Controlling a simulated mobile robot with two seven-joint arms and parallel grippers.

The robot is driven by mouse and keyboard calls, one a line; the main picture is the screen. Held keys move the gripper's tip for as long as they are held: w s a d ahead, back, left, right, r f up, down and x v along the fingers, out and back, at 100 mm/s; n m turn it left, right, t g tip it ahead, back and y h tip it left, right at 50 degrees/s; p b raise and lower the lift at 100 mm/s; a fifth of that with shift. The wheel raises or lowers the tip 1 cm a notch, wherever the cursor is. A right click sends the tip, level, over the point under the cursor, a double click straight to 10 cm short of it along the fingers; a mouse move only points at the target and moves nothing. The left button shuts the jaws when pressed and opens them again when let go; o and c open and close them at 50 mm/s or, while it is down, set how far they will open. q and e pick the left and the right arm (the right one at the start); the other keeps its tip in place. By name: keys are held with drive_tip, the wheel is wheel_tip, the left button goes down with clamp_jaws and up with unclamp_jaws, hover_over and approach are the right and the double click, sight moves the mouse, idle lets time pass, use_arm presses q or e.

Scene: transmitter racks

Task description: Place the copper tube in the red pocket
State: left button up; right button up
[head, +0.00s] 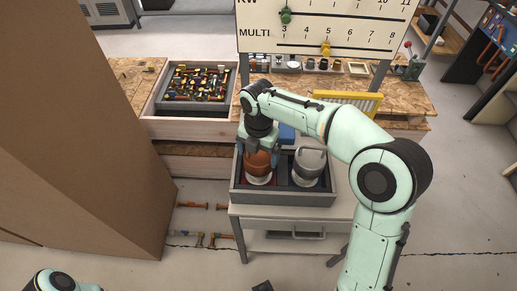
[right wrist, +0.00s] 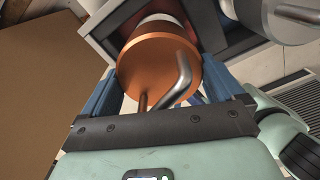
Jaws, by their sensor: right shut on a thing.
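The copper tube (head: 259,164) is a stout copper-coloured cylinder with a pale lower part. It stands roughly upright at the left compartment of the grey tray (head: 283,198). My right gripper (head: 262,146) is above it and shut on it. In the right wrist view the copper tube (right wrist: 158,66) and its bent metal handle show between the two blue fingers of my right gripper (right wrist: 160,88). I cannot tell whether its base rests on the compartment floor. My left gripper is out of view.
A silver tube (head: 309,164) with a handle stands in the tray's right compartment, close beside the copper one. The tray is on a small grey table (head: 290,216). A wooden bench and a signboard (head: 325,22) stand behind. A large brown panel (head: 75,140) stands left.

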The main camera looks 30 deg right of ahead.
drive_tip(key=o, duration=1.7)
drive_tip(key=shift+f, duration=0.1)
wheel_tip(320, 180, up, 12)
drive_tip(key=shift+r+p, duration=0.15)
drive_tip(key=shift+p, duration=1.1)
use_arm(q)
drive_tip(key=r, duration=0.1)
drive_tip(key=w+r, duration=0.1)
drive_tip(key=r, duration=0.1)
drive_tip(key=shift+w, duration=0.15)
